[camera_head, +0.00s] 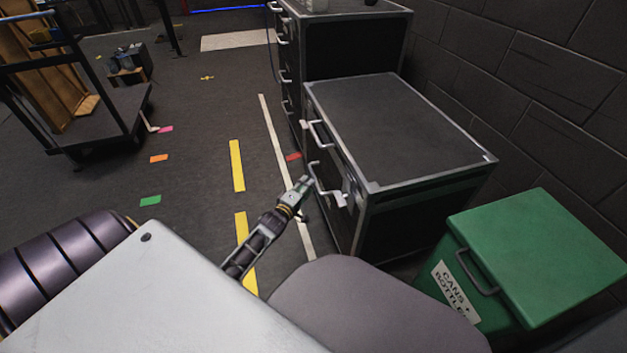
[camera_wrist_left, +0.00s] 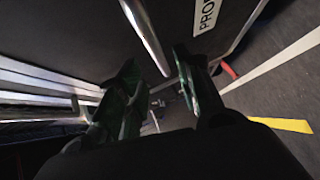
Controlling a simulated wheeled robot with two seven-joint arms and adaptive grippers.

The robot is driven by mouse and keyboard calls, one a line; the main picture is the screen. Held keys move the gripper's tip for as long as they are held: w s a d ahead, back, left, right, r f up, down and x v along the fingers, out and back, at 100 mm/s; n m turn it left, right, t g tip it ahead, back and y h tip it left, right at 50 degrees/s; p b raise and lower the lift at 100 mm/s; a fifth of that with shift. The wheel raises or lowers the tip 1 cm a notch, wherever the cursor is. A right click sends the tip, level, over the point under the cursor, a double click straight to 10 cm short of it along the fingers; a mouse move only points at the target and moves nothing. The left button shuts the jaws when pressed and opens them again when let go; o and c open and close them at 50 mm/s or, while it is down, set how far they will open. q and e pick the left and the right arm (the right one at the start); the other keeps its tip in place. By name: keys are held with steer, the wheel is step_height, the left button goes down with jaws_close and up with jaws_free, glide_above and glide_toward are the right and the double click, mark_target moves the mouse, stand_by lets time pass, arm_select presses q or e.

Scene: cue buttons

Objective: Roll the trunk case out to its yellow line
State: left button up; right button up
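The black trunk case (camera_head: 405,130) with metal edges stands by the right wall, behind a white floor line. Its front bears silver handles, one of them the lower handle (camera_head: 322,184). The yellow line (camera_head: 237,165) lies as separate strips on the floor, left of the case and apart from it. My left gripper (camera_head: 303,184) is at the case's front, close to the lower handle. In the left wrist view its fingers (camera_wrist_left: 157,68) are spread, with a silver bar (camera_wrist_left: 148,35) in the gap between them. I cannot tell whether they touch it. My right gripper is not in view.
A taller black case (camera_head: 350,50) stands behind the trunk case. A green bin (camera_head: 540,255) stands in front of it at right. A cart (camera_head: 85,115) stands at left. The floor between the cart and the white line (camera_head: 275,135) is clear apart from coloured tape marks.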

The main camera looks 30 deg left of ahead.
mark_target(314, 176)
arm_select(q)
steer(key=shift+w+a+f+b, duration=0.15)
steer(key=shift+w+b, duration=0.25)
steer(key=shift+w, duration=0.55)
steer(key=shift+w+f+b, duration=0.2)
steer(key=shift+w+b, duration=0.25)
steer(key=shift+w, duration=0.5)
steer(key=shift+w+a+f+b, duration=0.15)
steer(key=shift+w+b, duration=0.25)
steer(key=shift+w, duration=1.05)
steer(key=c, duration=0.7)
jaws_close()
